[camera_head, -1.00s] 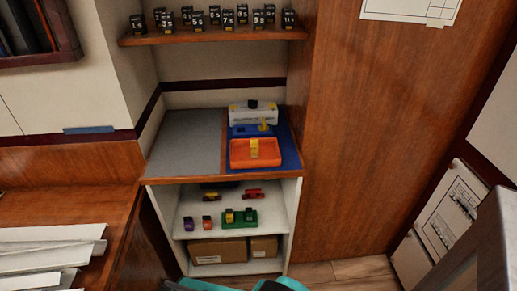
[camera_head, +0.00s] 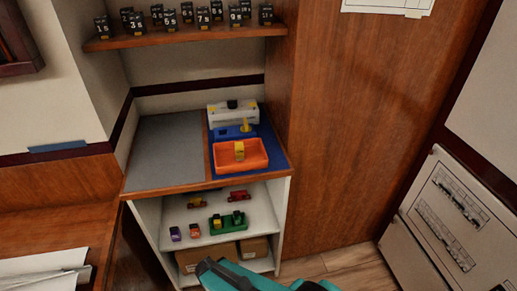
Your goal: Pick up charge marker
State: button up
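No piece carries a label I can read as the charge marker, so I cannot tell which it is. A yellow block (camera_head: 239,151) stands in the orange tray (camera_head: 262,164) on the blue mat (camera_head: 279,160). Behind the tray, a yellow upright piece (camera_head: 246,126) stands on a blue base. On the shelf below are a purple piece (camera_head: 175,234), a red piece (camera_head: 195,231) and a green tray (camera_head: 229,225) with small dark-topped pieces. My teal arm (camera_head: 240,278) shows at the bottom edge; my gripper's fingers are not visible.
A white unit (camera_head: 233,114) stands at the back of the mat. The grey counter panel (camera_head: 165,150) is clear. Several black numbered tags stand on the upper shelf (camera_head: 190,34). A wooden panel (camera_head: 350,130) bounds the right.

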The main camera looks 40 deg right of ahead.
aim_at(239, 146)
jog(key=z, duration=0.8)
jog(key=k, duration=0.95)
jog(key=u, duration=0.05)
jog(key=i, duration=0.75)
jog(key=z, duration=0.1)
